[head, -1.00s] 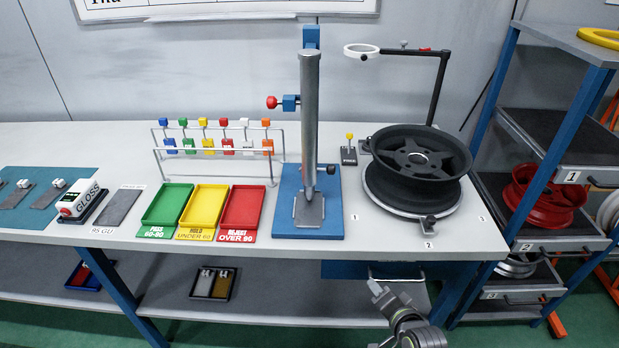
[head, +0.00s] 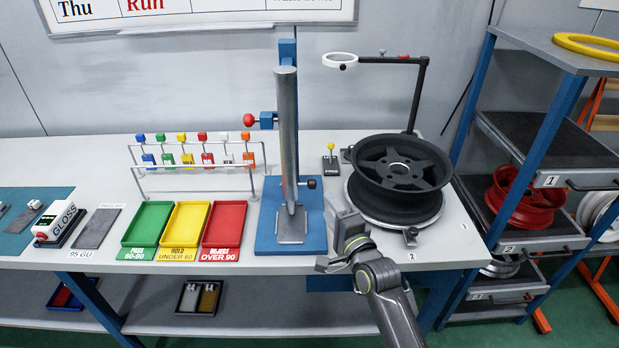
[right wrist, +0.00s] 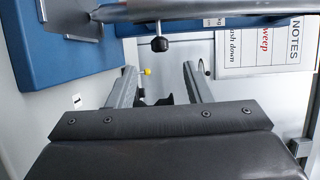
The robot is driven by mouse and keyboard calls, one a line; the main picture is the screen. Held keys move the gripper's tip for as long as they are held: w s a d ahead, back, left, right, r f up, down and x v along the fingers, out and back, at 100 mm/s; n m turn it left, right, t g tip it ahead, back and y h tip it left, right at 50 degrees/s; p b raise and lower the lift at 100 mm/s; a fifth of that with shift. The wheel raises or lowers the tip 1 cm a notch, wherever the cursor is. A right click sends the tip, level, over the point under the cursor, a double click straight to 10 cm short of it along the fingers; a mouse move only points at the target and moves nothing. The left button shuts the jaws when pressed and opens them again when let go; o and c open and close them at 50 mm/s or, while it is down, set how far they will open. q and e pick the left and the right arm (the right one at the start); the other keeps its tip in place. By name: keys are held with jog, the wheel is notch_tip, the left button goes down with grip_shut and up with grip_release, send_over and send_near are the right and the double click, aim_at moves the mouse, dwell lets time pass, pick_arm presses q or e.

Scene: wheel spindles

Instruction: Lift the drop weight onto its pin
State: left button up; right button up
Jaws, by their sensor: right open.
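A steel guide tube (head: 287,135) stands upright on a blue base (head: 264,240). A black knob (head: 311,183) sticks out low on its right side; it also shows in the right wrist view (right wrist: 159,44). The drop weight's body is not visible; I cannot tell whether the knob belongs to it. A pin with a red ball (head: 249,120) sits higher, on a blue block left of the tube. My right gripper (head: 340,212) is open and empty, right of the tube and below the knob. In the right wrist view its fingers (right wrist: 159,78) are apart, clear of the knob. My left gripper is not in view.
A black wheel (head: 402,205) on a round stand is close right of my right gripper, with a ring lens (head: 340,61) on an arm behind. A small yellow-topped stand (head: 331,160) is behind. Green, yellow and red trays (head: 224,224) lie left of the base.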

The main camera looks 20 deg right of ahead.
jog(key=w+a+p, duration=0.1)
jog(key=w, duration=1.1)
jog(key=shift+w+a, duration=0.2)
grip_shut()
